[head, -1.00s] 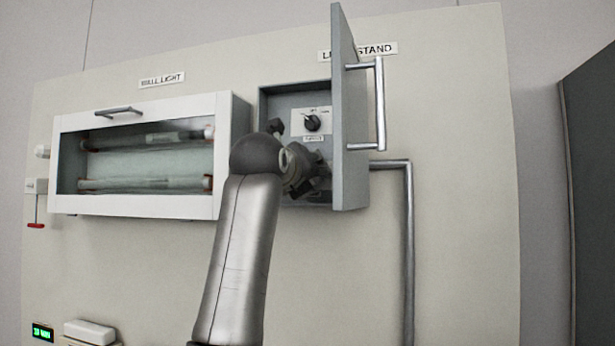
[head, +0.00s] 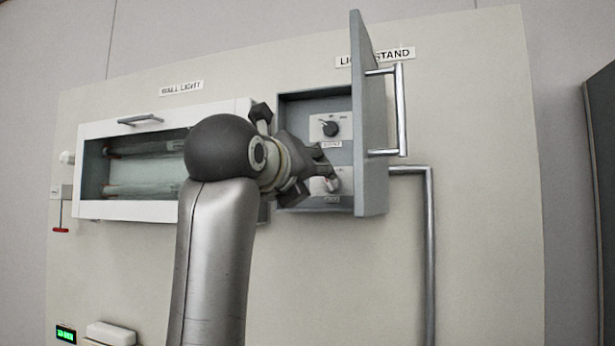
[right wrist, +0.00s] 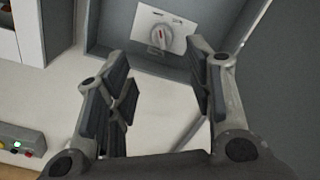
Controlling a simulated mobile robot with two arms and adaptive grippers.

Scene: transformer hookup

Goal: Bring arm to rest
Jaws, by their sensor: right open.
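My right arm (head: 215,260) rises in the middle of the head view. Its gripper (head: 325,170) is in front of the lower part of the open light-stand box (head: 300,110). In the right wrist view the gripper (right wrist: 165,100) has its two fingers apart with nothing between them. A rotary knob on a white plate (right wrist: 160,35) shows beyond the fingertips, apart from them. In the head view the upper knob (head: 331,128) is clear, and the lower knob plate (head: 328,184) is partly hidden by the gripper. My left gripper is not in view.
The box's grey door (head: 371,120) stands open to the right, its handle (head: 402,110) sticking out. A pipe (head: 430,260) runs below. The glass-fronted wall-light case (head: 125,165) is at the left, partly behind my arm. The panel (head: 340,285) below is bare.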

